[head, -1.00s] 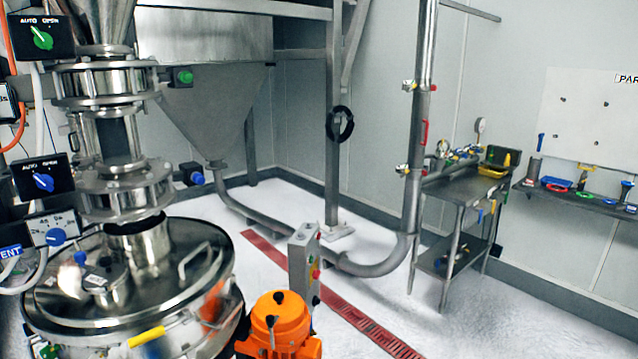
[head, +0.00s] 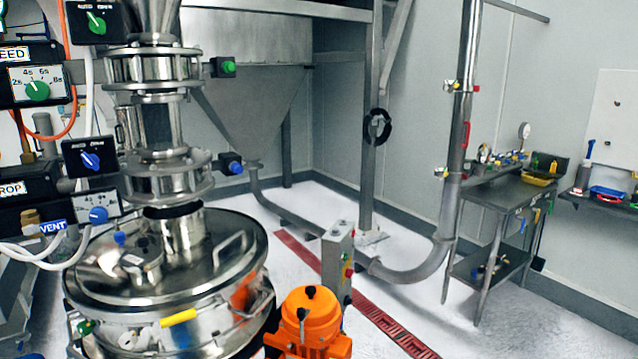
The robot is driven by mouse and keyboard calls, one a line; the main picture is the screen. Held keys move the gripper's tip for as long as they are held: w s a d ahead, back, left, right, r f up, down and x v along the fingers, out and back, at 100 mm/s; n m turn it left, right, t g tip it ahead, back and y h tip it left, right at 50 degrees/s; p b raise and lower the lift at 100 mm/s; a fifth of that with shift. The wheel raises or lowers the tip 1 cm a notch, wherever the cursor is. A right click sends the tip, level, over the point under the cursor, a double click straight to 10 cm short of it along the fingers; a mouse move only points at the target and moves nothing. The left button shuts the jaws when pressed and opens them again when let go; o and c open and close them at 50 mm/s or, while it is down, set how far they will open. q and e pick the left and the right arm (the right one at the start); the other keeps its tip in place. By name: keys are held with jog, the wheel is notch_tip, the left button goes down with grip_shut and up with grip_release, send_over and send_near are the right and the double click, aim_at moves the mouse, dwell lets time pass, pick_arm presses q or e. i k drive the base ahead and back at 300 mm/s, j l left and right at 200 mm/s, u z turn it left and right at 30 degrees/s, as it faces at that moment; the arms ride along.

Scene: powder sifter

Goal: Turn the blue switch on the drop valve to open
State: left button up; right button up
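The blue switch (head: 91,160) is a rotary knob on a black box labelled AUTO and OPEN, at the left in the head view. Its pointer looks slanted toward upper left, but it is small. The lower steel valve (head: 168,178) stands just right of it, above the round sifter lid (head: 190,255). A black box labelled DROP (head: 20,188) and a timer panel with a blue knob (head: 98,214) sit below and beside the switch. Neither of my grippers shows in the head view.
A similar box with a green knob (head: 96,23) is above, and a FEED timer with a green knob (head: 38,91) is at upper left. An orange motor (head: 309,322) and a grey button post (head: 338,262) stand on the right. Open floor lies beyond, before a steel table (head: 505,196).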

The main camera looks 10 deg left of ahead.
aim_at(90, 161)
jog(key=u, duration=1.3)
